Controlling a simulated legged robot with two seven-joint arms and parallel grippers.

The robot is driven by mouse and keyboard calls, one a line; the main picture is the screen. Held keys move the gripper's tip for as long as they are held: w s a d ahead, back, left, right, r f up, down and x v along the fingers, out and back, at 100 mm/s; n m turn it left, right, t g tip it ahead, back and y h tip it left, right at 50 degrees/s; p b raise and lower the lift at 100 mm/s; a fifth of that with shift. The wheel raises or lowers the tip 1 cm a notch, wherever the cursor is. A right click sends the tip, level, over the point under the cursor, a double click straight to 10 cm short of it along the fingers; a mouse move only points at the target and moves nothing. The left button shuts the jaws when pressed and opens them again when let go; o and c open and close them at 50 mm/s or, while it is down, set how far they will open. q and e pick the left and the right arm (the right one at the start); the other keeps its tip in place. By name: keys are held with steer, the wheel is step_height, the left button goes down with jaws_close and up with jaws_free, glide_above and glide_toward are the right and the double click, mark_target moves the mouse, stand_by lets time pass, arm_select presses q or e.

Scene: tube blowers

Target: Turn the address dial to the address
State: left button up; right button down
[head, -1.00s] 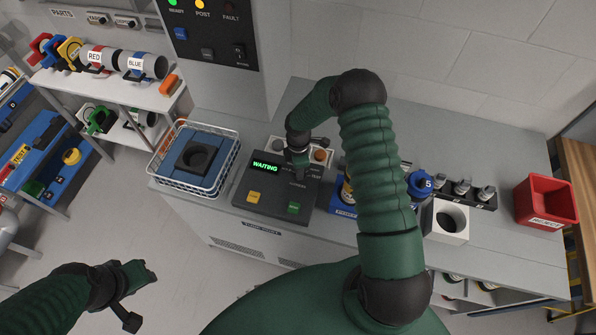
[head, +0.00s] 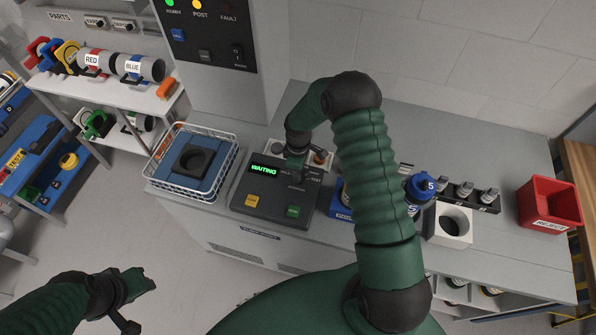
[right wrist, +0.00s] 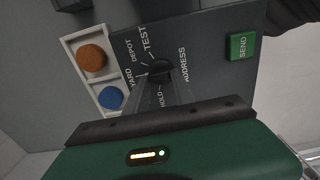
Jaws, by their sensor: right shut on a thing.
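The dark console (head: 272,195) stands on the counter, with a green "WAITING" display (head: 265,171). Its black address dial (right wrist: 159,69) shows in the right wrist view, ringed by the labels TEST, DEPOT, YARD and HOLD, with ADDRESS printed beside it. My right gripper (right wrist: 160,84) is shut on the dial knob; in the head view it (head: 297,172) reaches down to the console's upper right. The fingers cover part of the knob, so I cannot tell its pointer's setting. My left gripper (head: 139,304) is open and empty over the floor at lower left.
The green SEND button (right wrist: 242,47) is beside the dial, and a yellow button (head: 254,201) is on the console. An orange knob (right wrist: 92,57) and a blue knob (right wrist: 111,97) are close by. A wire basket (head: 178,190) stands left; a red reject bin (head: 548,203) stands right.

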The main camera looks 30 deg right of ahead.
steer(key=shift+w+d+r, duration=0.1)
steer(key=shift+w+r, duration=0.05)
steer(key=shift+w, duration=0.05)
steer(key=c, duration=1.4)
jaws_free()
steer(key=o, duration=0.3)
steer(key=shift+s, duration=0.1)
step_height(320, 180, up, 16)
steer(key=b, duration=0.2)
steer(key=shift+r+b, duration=0.25)
steer(key=shift+b, duration=0.15)
